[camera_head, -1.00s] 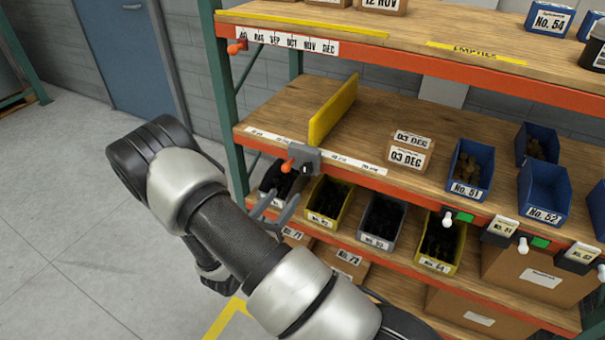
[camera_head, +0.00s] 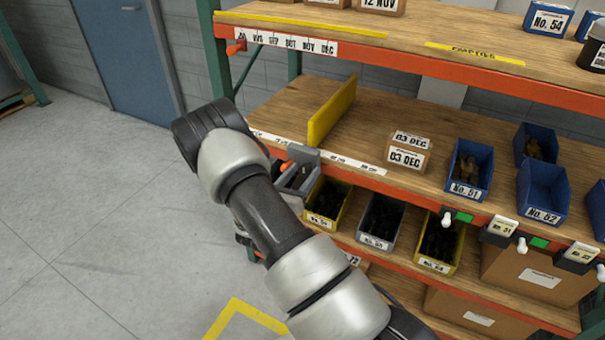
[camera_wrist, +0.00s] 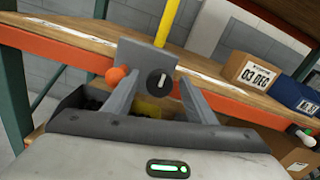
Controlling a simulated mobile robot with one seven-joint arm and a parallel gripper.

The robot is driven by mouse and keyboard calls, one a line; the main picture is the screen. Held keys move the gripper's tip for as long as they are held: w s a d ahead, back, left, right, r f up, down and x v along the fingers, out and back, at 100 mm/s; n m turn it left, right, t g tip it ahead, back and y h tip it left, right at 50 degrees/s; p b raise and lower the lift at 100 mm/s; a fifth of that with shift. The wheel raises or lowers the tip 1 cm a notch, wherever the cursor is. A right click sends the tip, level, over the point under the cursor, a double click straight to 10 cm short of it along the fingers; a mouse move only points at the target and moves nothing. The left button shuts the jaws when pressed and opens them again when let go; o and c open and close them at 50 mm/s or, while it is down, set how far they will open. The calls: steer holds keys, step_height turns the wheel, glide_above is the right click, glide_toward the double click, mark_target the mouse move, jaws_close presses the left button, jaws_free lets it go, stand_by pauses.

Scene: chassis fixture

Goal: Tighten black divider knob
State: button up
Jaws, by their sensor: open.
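The black divider knob (camera_wrist: 160,84) shows in the wrist view as a round dial with a white upright mark. It sits on a grey bracket (camera_wrist: 141,58) at the shelf's front edge, below the yellow divider (camera_head: 331,110). My gripper (camera_wrist: 158,82) is open, with one finger left of the knob and one right of it in the picture. Nothing is between the fingers but the view of the knob; I cannot tell whether they touch it. In the head view my arm and gripper cover the knob.
An orange ball handle (camera_wrist: 116,75) is just left of the knob, close to the left finger. The orange shelf beam (camera_head: 435,198) runs behind. Bins, such as a yellow one (camera_head: 328,203), stand below. A box marked 03 DEC (camera_head: 407,157) is right of the divider.

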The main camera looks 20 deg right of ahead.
steer(key=c, duration=1)
steer(key=shift+c, duration=0.2)
steer(key=shift+m+b, duration=0.3)
steer(key=shift+m, duration=0.1)
steer(key=m+b, duration=0.2)
steer(key=shift+f+m, duration=0.15)
steer(key=shift+m, duration=0.25)
steer(key=m+b, duration=0.4)
steer(key=m, duration=0.1)
steer(key=shift+s+f+m, duration=0.1)
steer(key=shift+m, duration=0.2)
steer(key=m+b, duration=0.6)
steer(key=shift+f, duration=0.1)
steer(key=m+b, duration=0.2)
steer(key=shift+b, duration=0.4)
steer(key=shift+r+m, duration=0.2)
steer(key=shift+m, duration=0.3)
